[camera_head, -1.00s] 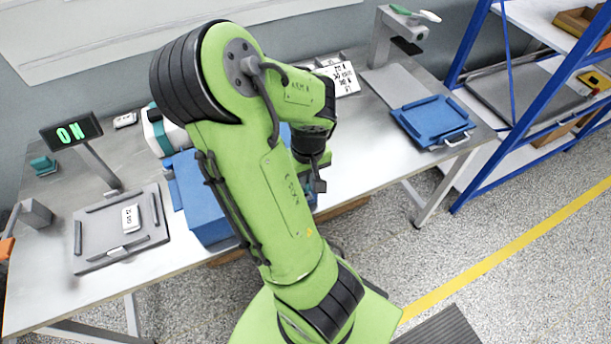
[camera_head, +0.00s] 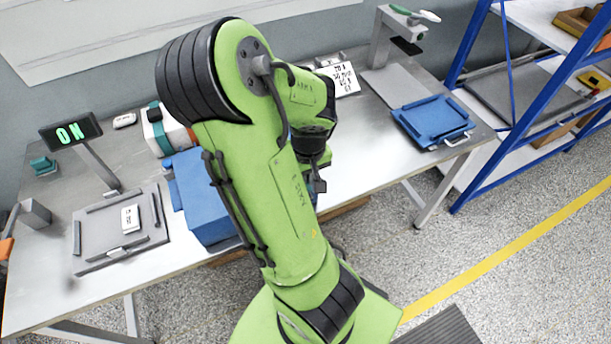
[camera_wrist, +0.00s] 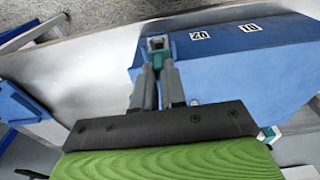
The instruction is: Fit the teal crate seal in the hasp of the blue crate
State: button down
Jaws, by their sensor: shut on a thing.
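The blue crate (camera_head: 203,205) stands on the bench in the head view, partly hidden behind my arm. In the wrist view its blue side (camera_wrist: 240,65) fills the right, with two white number labels. My gripper (camera_wrist: 159,68) is shut on the teal crate seal (camera_wrist: 158,56), a small piece between the fingertips. A grey metal hasp (camera_wrist: 157,42) shows right at the seal, by the crate's upper left corner in the wrist view. I cannot tell whether the seal is inside the hasp or just in front of it. The head view hides my fingers behind the arm.
A white box with a teal band (camera_head: 165,132) stands behind.

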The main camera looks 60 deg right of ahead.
jog(key=shift+f, duration=0.15)
jog(key=shift+f+b, duration=0.35)
jog(key=shift+b, duration=0.2)
jog(key=shift+f+b, duration=0.8)
jog(key=c, duration=1.1)
grip_release()
jog(key=shift+r, duration=0.2)
notch_tip(320, 180, up, 15)
jog(key=s+p, duration=0.1)
jog(key=p, duration=0.6)
jog(key=shift+s+a+r, duration=0.15)
jog(key=shift+a+r, duration=0.05)
jog(key=shift+a, duration=0.15)
